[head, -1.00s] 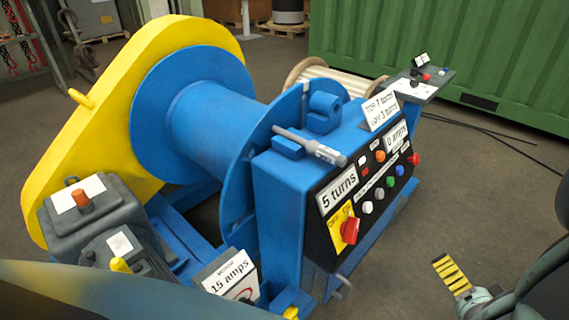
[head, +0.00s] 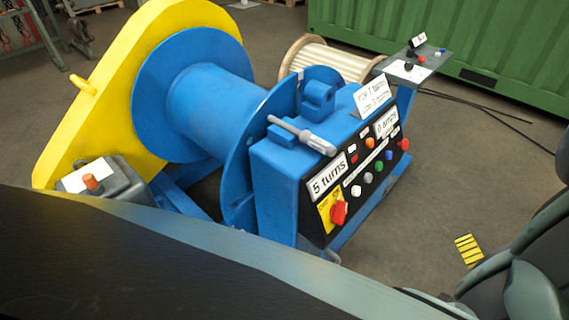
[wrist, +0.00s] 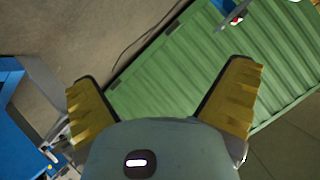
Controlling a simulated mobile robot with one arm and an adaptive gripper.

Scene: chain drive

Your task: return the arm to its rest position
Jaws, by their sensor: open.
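My gripper (wrist: 163,78) shows in the wrist view with its two yellow ridged fingers spread wide and nothing between them. In the head view one yellow finger pad (head: 468,249) shows at the lower right, over the floor and apart from the winch. My arm (head: 200,265) crosses the bottom of the head view as a large dark link, and more of it stands at the right edge. It hides the front lower left of the winch.
A blue winch drum (head: 210,105) with a yellow chain guard (head: 110,75) and a control panel (head: 362,175) fills the left and middle. A pale wooden reel (head: 330,62), a small control stand (head: 425,68) and a green container (head: 490,45) stand behind. Floor right of the panel is clear.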

